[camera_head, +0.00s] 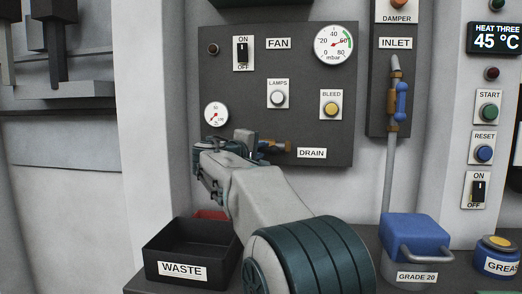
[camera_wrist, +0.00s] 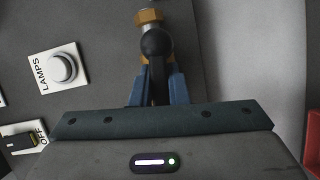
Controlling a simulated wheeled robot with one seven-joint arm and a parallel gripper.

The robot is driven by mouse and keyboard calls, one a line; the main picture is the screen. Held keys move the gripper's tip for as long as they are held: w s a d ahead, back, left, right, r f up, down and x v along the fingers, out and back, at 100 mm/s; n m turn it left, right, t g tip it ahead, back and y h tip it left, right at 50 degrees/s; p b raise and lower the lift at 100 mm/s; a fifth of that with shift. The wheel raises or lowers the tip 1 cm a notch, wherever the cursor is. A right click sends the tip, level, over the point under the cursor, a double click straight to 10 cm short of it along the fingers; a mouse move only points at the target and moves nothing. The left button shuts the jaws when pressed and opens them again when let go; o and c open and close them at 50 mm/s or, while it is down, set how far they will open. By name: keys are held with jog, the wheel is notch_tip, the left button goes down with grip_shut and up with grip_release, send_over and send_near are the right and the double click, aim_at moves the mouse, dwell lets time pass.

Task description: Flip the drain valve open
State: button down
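The drain valve shows in the head view as a brass fitting (camera_head: 284,146) on the dark panel, left of and just above the DRAIN label (camera_head: 312,153). My gripper (camera_head: 246,141) is at its left end and hides most of its handle. In the wrist view the valve has a brass nut (camera_wrist: 149,17) and a dark round hub (camera_wrist: 157,43), with a dark handle running down from it. My gripper's two blue fingers (camera_wrist: 157,88) sit close together on either side of that handle and look shut on it. The exact contact is hard to see.
Above are the LAMPS button (camera_head: 278,98), the BLEED button (camera_head: 331,108) and a small gauge (camera_head: 216,114). The INLET valve's blue handle (camera_head: 402,102) is to the right. A black WASTE bin (camera_head: 208,268) and a blue GRADE 20 container (camera_head: 415,237) stand below.

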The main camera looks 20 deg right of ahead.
jog(key=shift+f+n+b, duration=0.2)
jog(key=shift+n+b, duration=0.1)
jog(key=shift+b, duration=0.15)
jog(key=shift+r+n+h+b, duration=0.15)
jog(key=shift+n+h+b, duration=0.15)
jog(key=shift+n, duration=0.1)
jog(key=c, duration=1.4)
grip_release()
jog(key=shift+a, duration=0.1)
jog(key=v, duration=1.3)
jog(key=shift+s+a+p, duration=0.25)
jog(key=shift+p, duration=0.1)
